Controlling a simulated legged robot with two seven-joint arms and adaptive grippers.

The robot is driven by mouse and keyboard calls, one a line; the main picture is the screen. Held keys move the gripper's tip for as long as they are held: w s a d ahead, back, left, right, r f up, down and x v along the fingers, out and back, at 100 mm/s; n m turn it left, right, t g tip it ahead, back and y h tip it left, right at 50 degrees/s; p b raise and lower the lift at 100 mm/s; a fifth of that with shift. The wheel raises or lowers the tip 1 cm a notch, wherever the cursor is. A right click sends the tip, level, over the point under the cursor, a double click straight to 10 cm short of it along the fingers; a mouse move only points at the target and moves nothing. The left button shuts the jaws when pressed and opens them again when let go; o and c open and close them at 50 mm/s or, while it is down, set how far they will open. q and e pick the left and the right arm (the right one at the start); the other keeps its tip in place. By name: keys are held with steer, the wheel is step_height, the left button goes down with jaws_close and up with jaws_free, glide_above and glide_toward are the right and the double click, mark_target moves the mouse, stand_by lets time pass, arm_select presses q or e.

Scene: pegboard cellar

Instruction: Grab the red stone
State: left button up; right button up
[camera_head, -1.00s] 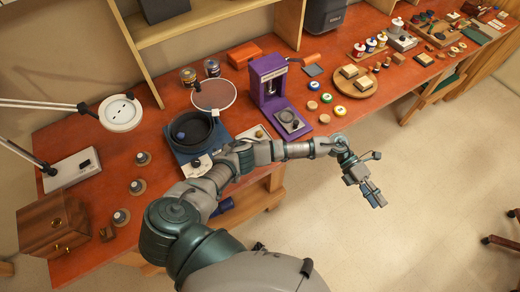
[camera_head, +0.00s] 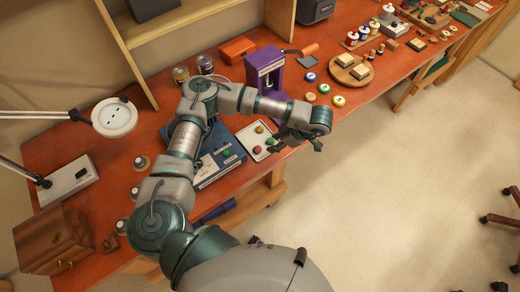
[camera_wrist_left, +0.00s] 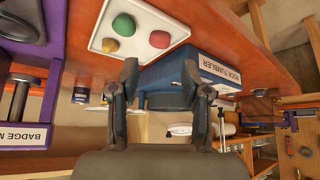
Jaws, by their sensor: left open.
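The red stone (camera_head: 259,129) lies on a white tray (camera_head: 245,137) near the bench's front edge, with a green stone (camera_head: 257,149) beside it. In the left wrist view the red stone (camera_wrist_left: 159,39) is at the top, right of the green stone (camera_wrist_left: 124,25) and a yellow stone (camera_wrist_left: 110,45). My left gripper (camera_head: 294,141) is just right of the tray in the head view, partly hidden by its own wrist. In the wrist view its fingers (camera_wrist_left: 160,72) are apart with nothing held between them, and the red stone lies beyond the fingertips. My right gripper is not in view.
The blue rock tumbler (camera_head: 215,170) stands left of the tray, partly behind my arm. A purple badge maker (camera_head: 264,68) stands behind my forearm. Round badges (camera_head: 323,88) and a wooden disc (camera_head: 340,74) are to the right. Open floor lies in front of the bench.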

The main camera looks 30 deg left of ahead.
mark_target(259, 149)
arm_select(q)
steer(key=a+f, duration=0.3)
steer(key=shift+s, duration=0.25)
steer(key=x, duration=0.4)
steer(key=shift+f, duration=0.4)
steer(key=shift+d, duration=0.15)
steer(key=shift+c, duration=0.5)
steer(key=c, duration=0.7)
steer(key=shift+o, duration=0.2)
steer(key=shift+a, duration=0.4)
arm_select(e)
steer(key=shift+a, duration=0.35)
